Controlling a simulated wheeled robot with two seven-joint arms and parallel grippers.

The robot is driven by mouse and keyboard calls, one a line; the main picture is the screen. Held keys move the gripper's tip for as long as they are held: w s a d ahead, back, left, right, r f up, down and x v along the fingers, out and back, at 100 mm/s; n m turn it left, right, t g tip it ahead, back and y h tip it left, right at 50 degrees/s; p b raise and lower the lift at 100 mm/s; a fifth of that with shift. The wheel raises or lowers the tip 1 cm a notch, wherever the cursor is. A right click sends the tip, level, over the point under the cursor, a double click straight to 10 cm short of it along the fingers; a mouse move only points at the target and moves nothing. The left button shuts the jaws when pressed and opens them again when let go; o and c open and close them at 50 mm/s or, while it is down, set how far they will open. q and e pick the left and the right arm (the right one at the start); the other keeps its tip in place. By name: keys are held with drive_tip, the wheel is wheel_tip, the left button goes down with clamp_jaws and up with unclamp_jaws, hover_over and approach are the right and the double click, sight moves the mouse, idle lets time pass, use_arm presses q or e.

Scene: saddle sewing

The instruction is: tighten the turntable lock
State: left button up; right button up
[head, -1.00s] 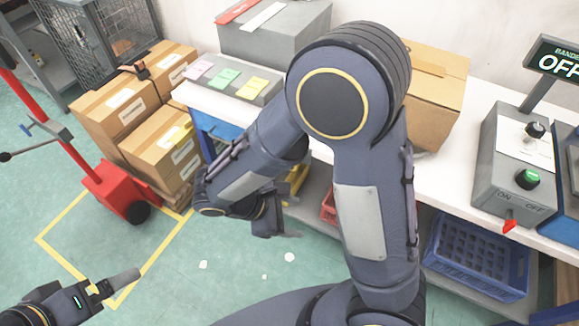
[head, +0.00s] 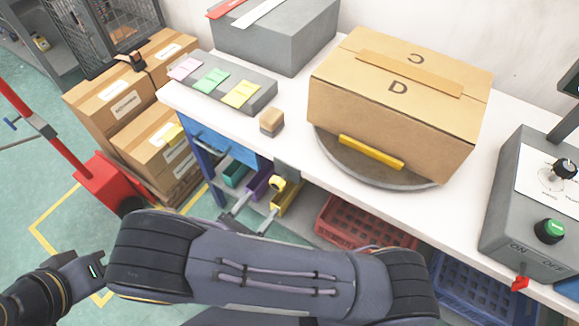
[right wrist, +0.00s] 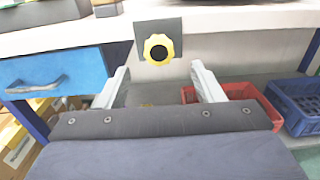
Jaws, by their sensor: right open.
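The turntable lock is a yellow lobed knob (head: 277,183) with a dark centre on a grey plate below the bench top's front edge. It shows in the right wrist view (right wrist: 159,50), upper middle. My right gripper (head: 245,214) is open and empty, its fingers pointing at the knob. In the wrist view the fingers (right wrist: 161,84) stand apart on either side of the knob's line, short of it. The grey round turntable (head: 345,168) sits on the bench with a cardboard box (head: 390,105) on it. My left gripper (head: 88,268) is at lower left, partly hidden by my right arm.
A blue drawer (head: 222,147) is left of the knob; a red crate (head: 350,225) and blue crate (head: 470,285) are below to the right. A small brown block (head: 271,122) lies on the bench. A grey control box (head: 525,215) stands at right.

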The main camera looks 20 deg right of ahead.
sight(275, 186)
drive_tip(key=p+x, duration=0.1)
drive_tip(key=x, duration=0.7)
drive_tip(key=shift+w, duration=0.2)
drive_tip(key=shift+c, duration=0.4)
drive_tip(key=c, duration=0.9)
